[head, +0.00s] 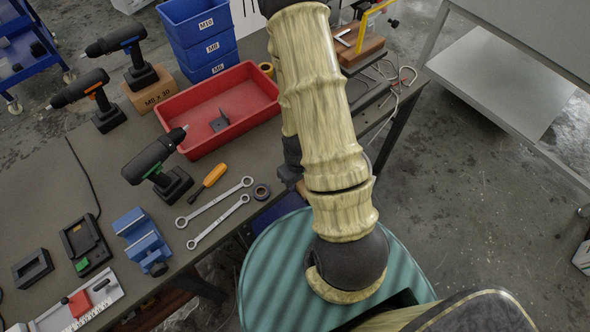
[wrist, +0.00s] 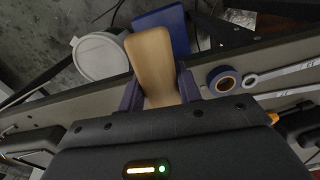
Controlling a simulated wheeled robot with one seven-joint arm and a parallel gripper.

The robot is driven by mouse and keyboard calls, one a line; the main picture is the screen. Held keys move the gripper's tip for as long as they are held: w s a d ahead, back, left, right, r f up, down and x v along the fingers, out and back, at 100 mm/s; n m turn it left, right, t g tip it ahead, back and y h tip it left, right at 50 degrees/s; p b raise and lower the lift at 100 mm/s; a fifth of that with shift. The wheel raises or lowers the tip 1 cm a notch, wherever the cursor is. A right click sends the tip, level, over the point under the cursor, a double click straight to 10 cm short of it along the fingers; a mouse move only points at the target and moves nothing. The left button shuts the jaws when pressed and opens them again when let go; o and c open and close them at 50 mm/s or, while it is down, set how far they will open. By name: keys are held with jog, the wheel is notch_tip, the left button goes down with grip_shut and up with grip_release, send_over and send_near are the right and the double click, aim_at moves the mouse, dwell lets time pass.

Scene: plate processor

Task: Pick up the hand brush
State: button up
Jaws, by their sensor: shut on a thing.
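The hand brush (wrist: 153,52) shows in the wrist view as a flat, light wooden piece with a rounded end. It stands up between the two dark fingers of my gripper (wrist: 160,88), and the fingers are shut on it at the table's near edge. Its bristles cannot be seen. In the head view my arm covers most of the gripper, and the brush cannot be made out there.
A tape roll (head: 261,191), two wrenches (head: 220,203) and an orange screwdriver (head: 207,183) lie near the table edge. A red tray (head: 247,91), a cordless drill (head: 156,163) and a blue vise (head: 143,240) stand around them. A white bucket (wrist: 100,58) is below, beyond the edge.

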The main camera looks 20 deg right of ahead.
jog(key=shift+s+d+r+p, duration=0.1)
jog(key=shift+s+p, duration=0.2)
jog(key=shift+p, duration=0.15)
jog(key=o, duration=0.3)
jog(key=shift+c, duration=0.8)
jog(key=shift+w+r+p, duration=0.2)
jog(key=shift+p, duration=0.1)
jog(key=w+a+r+m+p, duration=0.1)
jog(key=w+a+r+p, duration=0.1)
jog(key=w+r+p, duration=0.5)
jog(key=w+a+r+m+p, duration=0.1)
jog(key=w+a+r+p, duration=0.1)
jog(key=w+r+p, duration=0.4)
jog(key=w+p, duration=0.1)
jog(key=w, duration=0.2)
jog(key=shift+a+r+p, duration=0.35)
